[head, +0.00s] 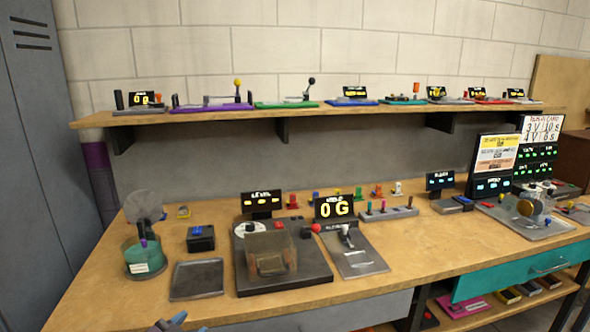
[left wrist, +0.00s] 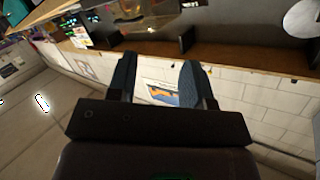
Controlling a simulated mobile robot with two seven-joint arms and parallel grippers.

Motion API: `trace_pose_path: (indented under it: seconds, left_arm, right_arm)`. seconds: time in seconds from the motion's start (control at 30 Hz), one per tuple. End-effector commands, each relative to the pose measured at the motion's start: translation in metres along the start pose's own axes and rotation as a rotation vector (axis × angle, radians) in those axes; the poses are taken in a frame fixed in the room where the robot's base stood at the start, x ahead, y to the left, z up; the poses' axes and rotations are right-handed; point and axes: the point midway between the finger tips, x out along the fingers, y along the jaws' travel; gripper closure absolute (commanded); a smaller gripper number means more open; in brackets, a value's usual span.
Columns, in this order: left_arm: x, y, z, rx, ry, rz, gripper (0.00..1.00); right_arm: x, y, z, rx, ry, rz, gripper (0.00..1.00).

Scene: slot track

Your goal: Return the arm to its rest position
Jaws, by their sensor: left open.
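My left gripper (left wrist: 157,82) is open in the left wrist view, with its two dark blue fingers apart and nothing between them. In the head view only a blue fingertip of my left gripper (head: 172,322) shows at the bottom edge, in front of the bench's near edge and apart from the objects there. The rest of the left arm is out of the head view. My right gripper is in neither view.
The wooden bench (head: 110,290) carries a green round container (head: 142,262), a grey tray (head: 197,279), a black box with a blue button (head: 200,239) and a dark slot-track unit (head: 300,280). A shelf (head: 350,110) with small devices runs above. A grey locker (head: 35,150) stands left.

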Motion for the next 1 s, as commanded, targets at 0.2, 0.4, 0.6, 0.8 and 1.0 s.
trace_pose_path:
  seconds: [0.2,0.4,0.6,0.8,1.0]
  left_arm:
    - [-0.056,0.03,0.059,-0.167,-0.083,-0.085,0.54]
    - [-0.116,0.059,0.116,-0.295,-0.217,-0.159,0.54]
    - [-0.177,0.095,0.167,-0.411,-0.361,-0.206,0.54]
    - [-0.211,0.117,0.19,-0.451,-0.439,-0.21,0.54]
    - [-0.217,0.12,0.193,-0.453,-0.451,-0.209,0.54]
  right_arm:
    - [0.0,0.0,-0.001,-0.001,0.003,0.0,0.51]
    - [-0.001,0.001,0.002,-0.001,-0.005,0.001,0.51]
    - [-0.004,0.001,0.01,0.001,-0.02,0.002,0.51]
    - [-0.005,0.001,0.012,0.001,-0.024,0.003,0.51]
    - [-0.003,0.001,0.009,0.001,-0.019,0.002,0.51]
